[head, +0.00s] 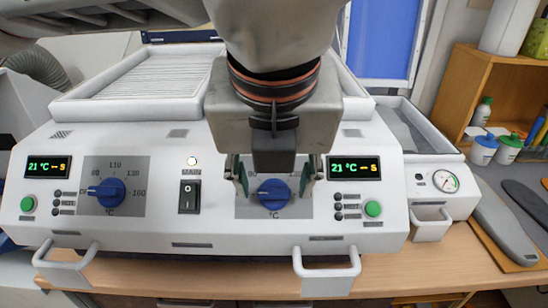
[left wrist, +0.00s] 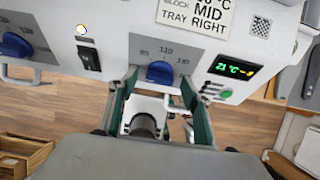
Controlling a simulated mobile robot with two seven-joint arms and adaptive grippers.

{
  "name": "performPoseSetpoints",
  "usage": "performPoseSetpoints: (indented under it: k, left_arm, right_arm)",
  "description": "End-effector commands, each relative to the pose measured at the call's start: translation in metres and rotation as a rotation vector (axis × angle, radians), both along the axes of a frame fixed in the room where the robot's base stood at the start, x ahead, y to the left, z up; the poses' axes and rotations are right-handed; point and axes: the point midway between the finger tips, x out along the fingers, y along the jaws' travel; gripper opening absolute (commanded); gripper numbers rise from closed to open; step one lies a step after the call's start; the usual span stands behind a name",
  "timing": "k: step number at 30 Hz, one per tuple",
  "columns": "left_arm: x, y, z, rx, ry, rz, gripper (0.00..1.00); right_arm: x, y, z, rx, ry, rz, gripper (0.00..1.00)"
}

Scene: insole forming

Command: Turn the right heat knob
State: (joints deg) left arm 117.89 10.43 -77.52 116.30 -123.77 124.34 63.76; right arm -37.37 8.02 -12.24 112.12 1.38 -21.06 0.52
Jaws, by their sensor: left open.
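The right heat knob (head: 273,195) is blue and sits on a grey dial plate on the white machine's front panel. It also shows in the left wrist view (left wrist: 161,73), below dial numbers. My left gripper (head: 276,178) is open in front of the panel, with one finger on each side of the knob. In the left wrist view its green-lined fingers (left wrist: 160,88) reach toward the panel, with gaps between them and the knob. Whether the tips touch the panel I cannot tell. The gripper hides the dial's upper part in the head view. My right gripper is not in view.
The left heat knob (head: 106,192) and a black power switch (head: 189,196) lie left of the gripper. The right display (head: 354,169) reads 21 °C. White handles (head: 327,272) jut out below the panel. A pressure gauge (head: 445,181) is at the right.

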Motion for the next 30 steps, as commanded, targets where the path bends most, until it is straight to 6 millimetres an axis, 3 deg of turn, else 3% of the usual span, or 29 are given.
performPoseSetpoints:
  k: [11,12,16,17,30]
  left_arm:
    - [0.0031,0.0000,-0.0079,0.000,0.000,-0.001,0.49]
    - [0.0030,0.0000,-0.0078,0.000,0.000,-0.001,0.46]
    - [0.0030,0.0000,-0.0077,0.000,0.000,-0.001,0.12]
    - [0.0030,0.0000,-0.0077,0.000,0.000,-0.001,0.10]
    - [0.0030,-0.0010,-0.0069,0.049,-0.002,-0.054,0.10]
  right_arm:
    - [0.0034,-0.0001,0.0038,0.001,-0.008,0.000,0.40]
    - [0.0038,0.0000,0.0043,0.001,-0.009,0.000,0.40]
    - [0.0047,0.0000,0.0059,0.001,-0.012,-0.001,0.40]
    - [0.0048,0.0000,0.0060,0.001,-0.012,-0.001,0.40]
    - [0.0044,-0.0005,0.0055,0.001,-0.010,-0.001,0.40]
